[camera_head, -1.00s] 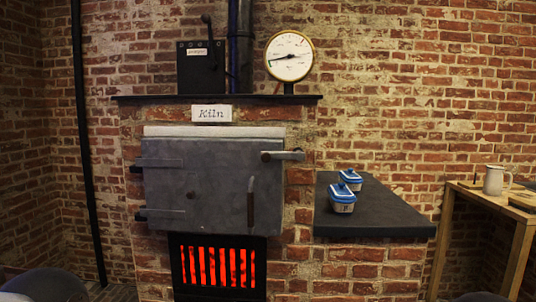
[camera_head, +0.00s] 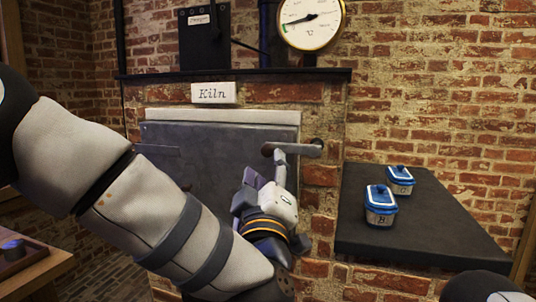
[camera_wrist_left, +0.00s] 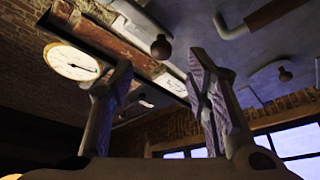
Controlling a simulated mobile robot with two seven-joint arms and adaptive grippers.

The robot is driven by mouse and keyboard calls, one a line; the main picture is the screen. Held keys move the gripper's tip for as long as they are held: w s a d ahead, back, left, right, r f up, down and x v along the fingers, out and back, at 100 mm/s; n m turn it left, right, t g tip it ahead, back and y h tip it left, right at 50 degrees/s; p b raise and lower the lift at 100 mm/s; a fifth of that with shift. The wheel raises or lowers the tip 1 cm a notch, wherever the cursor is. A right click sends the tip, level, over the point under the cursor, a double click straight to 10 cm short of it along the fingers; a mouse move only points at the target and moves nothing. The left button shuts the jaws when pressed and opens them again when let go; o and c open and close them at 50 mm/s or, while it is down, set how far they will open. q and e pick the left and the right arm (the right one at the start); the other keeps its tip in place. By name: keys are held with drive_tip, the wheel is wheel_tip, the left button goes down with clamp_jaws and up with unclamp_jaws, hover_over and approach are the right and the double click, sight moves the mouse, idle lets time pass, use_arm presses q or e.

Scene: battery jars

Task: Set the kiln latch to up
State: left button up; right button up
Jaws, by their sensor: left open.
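The kiln door (camera_head: 215,150) is a grey metal panel and it is closed. The kiln latch (camera_head: 305,150) is a bar at the door's upper right edge. It lies about level and points right, towards the brick jamb. My left gripper (camera_head: 268,168) is open just below and in front of the latch, with one finger reaching up across its left part. I cannot tell whether it touches. In the left wrist view the open fingers (camera_wrist_left: 160,92) stand apart with nothing between them, and the latch (camera_wrist_left: 135,15) seems to show beyond them. My right gripper is not in view.
A dark shelf (camera_head: 430,235) on the right holds two blue-lidded jars (camera_head: 380,205) (camera_head: 399,180). Above the kiln are the Kiln sign (camera_head: 213,93), a gauge (camera_head: 312,20) and a black box (camera_head: 204,40). A wooden table edge (camera_head: 35,270) is at lower left.

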sight(268, 154)
use_arm(q)
drive_tip(key=x, duration=0.7)
drive_tip(key=shift+w+b, duration=0.3)
drive_tip(key=shift+w, duration=0.1)
clamp_jaws()
